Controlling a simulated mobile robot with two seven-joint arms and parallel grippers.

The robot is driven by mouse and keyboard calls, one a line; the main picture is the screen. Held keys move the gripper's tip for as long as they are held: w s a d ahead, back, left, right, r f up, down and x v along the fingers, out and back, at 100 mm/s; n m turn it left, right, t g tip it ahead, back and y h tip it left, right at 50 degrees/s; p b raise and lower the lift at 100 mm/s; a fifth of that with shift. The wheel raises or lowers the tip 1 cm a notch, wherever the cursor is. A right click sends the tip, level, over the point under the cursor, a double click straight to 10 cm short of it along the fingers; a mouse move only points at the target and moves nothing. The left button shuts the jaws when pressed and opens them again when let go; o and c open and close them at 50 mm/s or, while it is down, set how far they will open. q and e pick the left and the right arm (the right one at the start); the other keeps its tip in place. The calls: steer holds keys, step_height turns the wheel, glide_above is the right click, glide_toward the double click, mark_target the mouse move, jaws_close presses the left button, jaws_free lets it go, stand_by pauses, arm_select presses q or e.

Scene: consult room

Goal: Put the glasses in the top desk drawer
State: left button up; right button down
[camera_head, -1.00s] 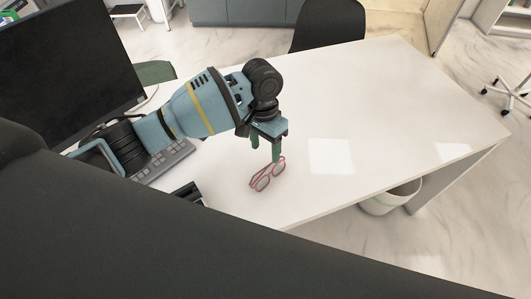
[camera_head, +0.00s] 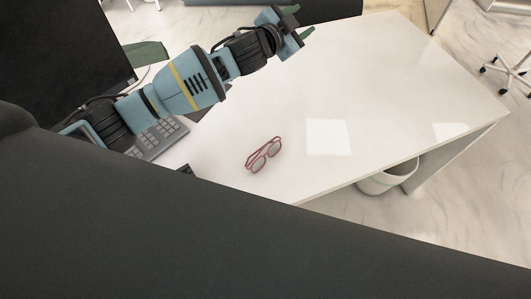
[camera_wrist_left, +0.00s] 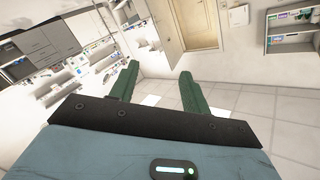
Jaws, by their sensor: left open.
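The red-framed glasses (camera_head: 264,155) lie on the white desk (camera_head: 375,75), near its front edge, in the head view. My left gripper (camera_head: 302,22) is raised over the far side of the desk, well apart from the glasses. Its green fingers stand apart with nothing between them, as the left wrist view (camera_wrist_left: 158,85) also shows. The glasses are not in the left wrist view. No desk drawer shows in these frames. My right gripper is not in view.
A dark monitor (camera_head: 65,50) and a grey keyboard (camera_head: 160,138) are at the left of the desk. A white bin (camera_head: 387,179) stands on the floor under the desk's right part. The desk's middle and right are clear.

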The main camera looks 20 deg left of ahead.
arm_select(q)
steer(key=s+d+r+m+g+h, duration=0.45)
steer(key=s+d+m+h, duration=0.2)
steer(key=m+h, duration=0.5)
steer(key=m+g+y+b, duration=0.1)
steer(key=m+g+y, duration=1.3)
steer(key=m, duration=0.4)
glide_above(266, 145)
steer(key=w+a, duration=0.1)
steer(key=a, duration=0.2)
step_height(266, 145, down, 21)
steer(key=t, duration=0.1)
steer(key=shift+x, duration=3.9)
steer(key=shift+w+d, duration=0.1)
steer(key=shift+w, duration=0.1)
steer(key=shift+c, duration=0.5)
